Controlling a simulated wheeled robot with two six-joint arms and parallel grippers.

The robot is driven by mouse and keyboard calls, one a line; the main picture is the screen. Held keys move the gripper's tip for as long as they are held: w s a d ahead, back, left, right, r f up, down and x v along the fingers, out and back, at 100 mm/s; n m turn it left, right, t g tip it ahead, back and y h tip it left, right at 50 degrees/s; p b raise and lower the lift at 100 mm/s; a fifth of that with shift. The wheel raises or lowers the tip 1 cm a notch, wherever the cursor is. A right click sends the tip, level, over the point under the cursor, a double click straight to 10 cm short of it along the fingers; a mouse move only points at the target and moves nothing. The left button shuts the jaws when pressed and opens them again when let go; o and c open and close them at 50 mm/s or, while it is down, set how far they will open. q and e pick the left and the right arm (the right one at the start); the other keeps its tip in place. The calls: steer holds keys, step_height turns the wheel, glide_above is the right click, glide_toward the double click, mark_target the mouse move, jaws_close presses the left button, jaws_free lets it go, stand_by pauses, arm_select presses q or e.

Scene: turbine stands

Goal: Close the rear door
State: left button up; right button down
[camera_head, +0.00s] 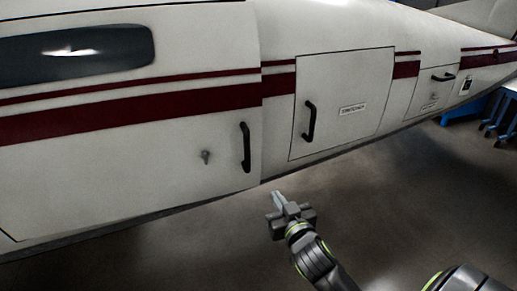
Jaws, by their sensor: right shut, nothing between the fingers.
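A white aircraft body with dark red stripes fills the upper part of the head view. A square door (345,85) with a black handle (309,121) and a small label sits in its middle, and looks flush. Left of it is a larger door panel (120,165) with a black handle (245,147) and a small lock. Its stripes do not line up with those to the right. I cannot tell which is the rear door. My right gripper (277,196) is shut and empty, below the seam between them, apart from both handles. My left gripper is not in view.
A small hatch (425,98) with a black handle lies farther right on the body. A blue cart or stand (470,110) and dark wheeled legs (501,120) stand at the right edge. The grey floor (410,190) below the body is clear.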

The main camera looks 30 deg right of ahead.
step_height(320, 180, up, 5)
steer(key=t, duration=0.1)
arm_select(q)
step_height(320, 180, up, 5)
steer(key=p, duration=0.4)
arm_select(e)
glide_toward(255, 147)
steer(key=x, duration=0.7)
